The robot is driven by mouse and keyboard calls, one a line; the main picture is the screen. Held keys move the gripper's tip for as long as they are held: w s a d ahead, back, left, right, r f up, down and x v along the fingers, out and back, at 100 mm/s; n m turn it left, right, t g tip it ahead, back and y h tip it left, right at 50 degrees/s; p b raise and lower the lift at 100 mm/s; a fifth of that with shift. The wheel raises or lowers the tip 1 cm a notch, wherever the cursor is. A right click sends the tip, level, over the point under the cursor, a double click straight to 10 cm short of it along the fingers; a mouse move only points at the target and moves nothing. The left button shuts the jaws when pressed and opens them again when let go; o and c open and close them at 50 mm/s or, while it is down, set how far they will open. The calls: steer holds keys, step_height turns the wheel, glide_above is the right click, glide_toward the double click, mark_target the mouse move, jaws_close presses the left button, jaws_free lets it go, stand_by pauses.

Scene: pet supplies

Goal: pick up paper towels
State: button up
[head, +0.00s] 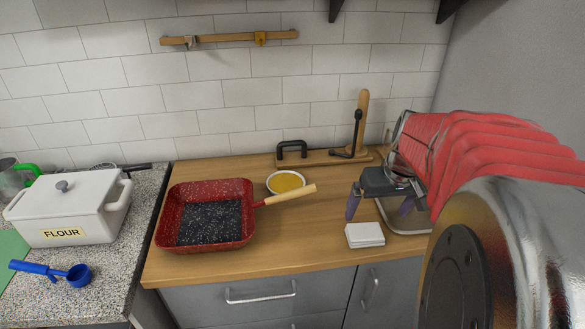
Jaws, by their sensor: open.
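A small white stack that looks like folded paper towels (364,235) lies on the wooden counter near its front edge, right of the middle. My gripper (380,205) is just behind and above it in the picture, with its two purple fingers spread apart. Nothing shows between the fingers. The gripper appears apart from the stack, but its exact height above the counter is hard to tell.
A red speckled pan (173,220) with a wooden handle and a yellow-filled bowl (286,182) stand left. A metal-rimmed tray (408,231) lies right, partly hidden by my arm. Behind is a wooden board with black handles (292,150). Bare counter lies left of the stack.

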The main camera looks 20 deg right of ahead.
glide_above(366, 231)
steer(key=s, duration=0.2)
steer(key=f, duration=0.5)
steer(key=shift+w+a+f, duration=0.1)
steer(key=shift+a+f, duration=0.15)
steer(key=shift+x, duration=2.6)
steer(key=shift+c, duration=0.4)
steer(key=c, duration=1)
